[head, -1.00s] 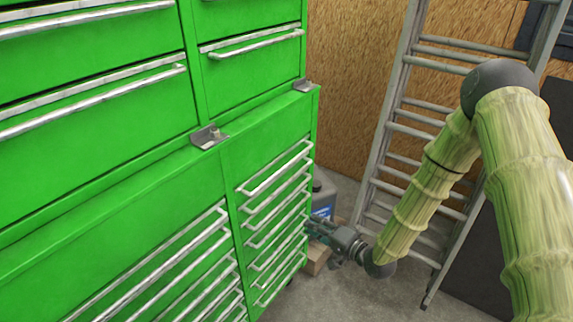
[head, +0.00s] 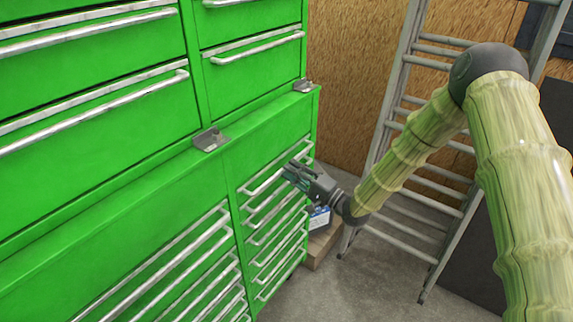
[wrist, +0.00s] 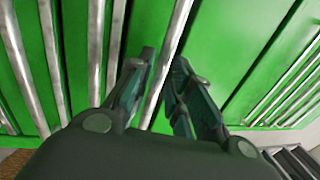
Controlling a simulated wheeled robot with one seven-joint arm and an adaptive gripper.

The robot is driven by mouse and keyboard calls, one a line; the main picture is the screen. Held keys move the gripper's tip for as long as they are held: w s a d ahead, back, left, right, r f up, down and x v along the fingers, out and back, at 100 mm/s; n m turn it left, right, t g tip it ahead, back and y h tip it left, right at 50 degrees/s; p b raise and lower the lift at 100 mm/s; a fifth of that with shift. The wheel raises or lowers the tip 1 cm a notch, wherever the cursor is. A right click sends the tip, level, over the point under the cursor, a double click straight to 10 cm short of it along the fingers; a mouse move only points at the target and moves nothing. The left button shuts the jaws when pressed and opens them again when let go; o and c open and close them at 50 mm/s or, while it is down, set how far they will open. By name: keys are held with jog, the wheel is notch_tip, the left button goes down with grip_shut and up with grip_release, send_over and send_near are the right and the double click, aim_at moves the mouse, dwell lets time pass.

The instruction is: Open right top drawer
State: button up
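The green tool cabinet has a right column of narrow drawers with silver bar handles. The top handle (head: 262,183) of that column is at the height of my gripper (head: 287,172), and its drawer looks shut. In the wrist view, my gripper (wrist: 164,58) is open, with its two dark fingers on either side of a silver handle bar (wrist: 172,45). This bar is the last of its row, beside a wide plain green panel. Whether either finger touches the bar I cannot tell. In the head view the fingers partly hide the handles.
Wide drawers with long handles (head: 165,262) are to the left. An upper chest with a drawer handle (head: 255,48) stands above. A metal ladder (head: 395,125) leans at the right, and a box (head: 322,245) sits on the floor beside the cabinet. Floor in front is clear.

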jog(key=shift+x, duration=1.35)
grip_shut()
